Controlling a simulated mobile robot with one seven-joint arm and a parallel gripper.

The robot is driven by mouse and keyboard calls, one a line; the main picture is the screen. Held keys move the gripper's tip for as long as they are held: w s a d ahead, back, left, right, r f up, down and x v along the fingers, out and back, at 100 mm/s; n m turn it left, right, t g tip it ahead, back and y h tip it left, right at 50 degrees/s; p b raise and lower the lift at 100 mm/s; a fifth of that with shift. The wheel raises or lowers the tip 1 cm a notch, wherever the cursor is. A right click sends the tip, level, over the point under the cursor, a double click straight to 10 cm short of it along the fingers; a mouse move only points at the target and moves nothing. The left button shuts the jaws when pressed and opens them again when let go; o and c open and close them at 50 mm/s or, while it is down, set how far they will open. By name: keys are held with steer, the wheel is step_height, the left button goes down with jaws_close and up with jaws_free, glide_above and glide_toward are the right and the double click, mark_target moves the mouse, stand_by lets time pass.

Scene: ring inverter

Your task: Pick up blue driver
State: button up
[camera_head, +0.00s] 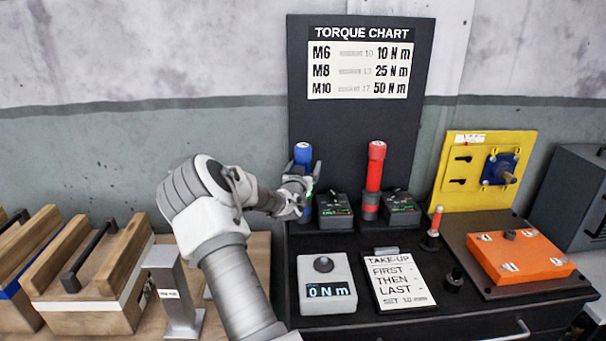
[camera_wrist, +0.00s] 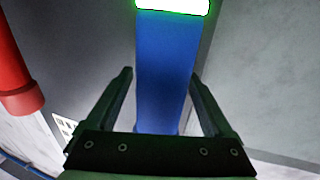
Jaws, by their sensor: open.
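The blue driver (camera_head: 303,154) stands upright at the left of the black bench, in front of the torque chart board. My gripper (camera_head: 302,192) is at the driver, and part of the driver is hidden behind it in the head view. In the wrist view the blue driver (camera_wrist: 166,70) runs between the two open fingers of my gripper (camera_wrist: 161,75), with a gap visible on each side. A bright green-edged panel shows at the top of that view.
A red driver (camera_head: 375,165) stands to the right, and it also shows at the left of the wrist view (camera_wrist: 14,75). Black display boxes (camera_head: 335,212) sit beside the drivers. A grey 0 Nm meter (camera_head: 325,275) and a take-up card (camera_head: 400,280) lie in front. Wooden crates (camera_head: 95,290) stand left.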

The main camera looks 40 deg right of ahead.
jaws_close()
steer(key=shift+r, duration=0.15)
stand_by(0.4)
